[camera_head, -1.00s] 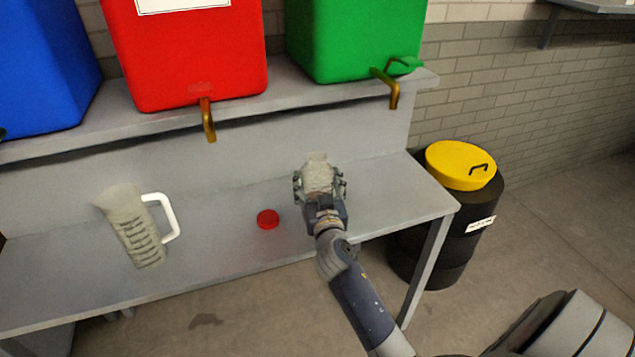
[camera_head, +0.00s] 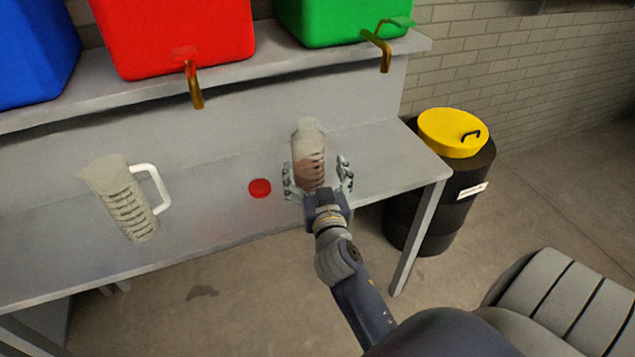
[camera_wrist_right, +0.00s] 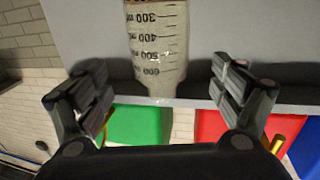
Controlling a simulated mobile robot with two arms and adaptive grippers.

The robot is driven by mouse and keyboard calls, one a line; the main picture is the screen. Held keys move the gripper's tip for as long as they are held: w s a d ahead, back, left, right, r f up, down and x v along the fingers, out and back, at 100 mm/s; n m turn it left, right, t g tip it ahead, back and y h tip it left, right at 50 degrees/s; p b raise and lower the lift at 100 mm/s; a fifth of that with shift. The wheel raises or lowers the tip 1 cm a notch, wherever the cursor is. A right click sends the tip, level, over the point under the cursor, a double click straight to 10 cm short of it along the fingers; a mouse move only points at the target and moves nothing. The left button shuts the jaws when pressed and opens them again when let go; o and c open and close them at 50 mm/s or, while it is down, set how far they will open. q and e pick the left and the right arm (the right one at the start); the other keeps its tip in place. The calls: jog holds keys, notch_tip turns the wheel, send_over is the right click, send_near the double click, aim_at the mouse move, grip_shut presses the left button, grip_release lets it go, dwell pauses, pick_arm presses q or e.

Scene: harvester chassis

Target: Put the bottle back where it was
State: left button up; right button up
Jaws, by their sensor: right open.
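My right gripper (camera_head: 318,178) is open at the near side of the bottle, with a finger on each side and visible gaps. The fingers also show wide apart in the right wrist view (camera_wrist_right: 164,98). My left gripper is in neither view.
A clear jug (camera_head: 125,200) with a white handle stands at the left. Blue, red (camera_head: 170,35) and green (camera_head: 335,18) containers with taps sit on the shelf above. A black barrel (camera_head: 440,200) with yellow lid stands right of the bench.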

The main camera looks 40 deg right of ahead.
jog(key=v, duration=0.3)
jog(key=shift+s+a, duration=0.1)
jog(key=shift+s, duration=0.15)
